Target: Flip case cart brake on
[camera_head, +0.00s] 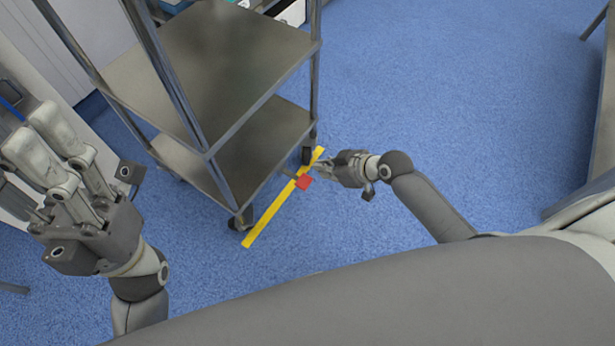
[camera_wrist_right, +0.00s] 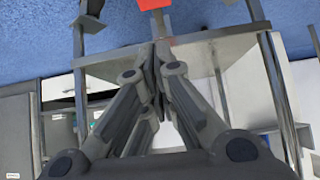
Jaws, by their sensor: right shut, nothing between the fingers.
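The case cart (camera_head: 215,70) is a grey metal cart with shelves, at the upper left of the head view. A yellow bar (camera_head: 262,216) runs low along its near side, with a red brake pedal (camera_head: 304,182) partway along it. My right gripper (camera_head: 322,169) is close to the pedal, on its right. In the wrist view the fingers of my right gripper (camera_wrist_right: 158,48) meet, empty, and the red pedal (camera_wrist_right: 152,4) shows just beyond the tips. Contact cannot be told. My left gripper (camera_head: 50,135) is raised at the left with its fingers apart, holding nothing visible.
Dark caster wheels (camera_head: 240,222) stand under the cart at both ends of the bar. The blue floor (camera_head: 430,90) to the right of the cart is open. Pale cabinets (camera_head: 80,40) stand at the left behind the cart.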

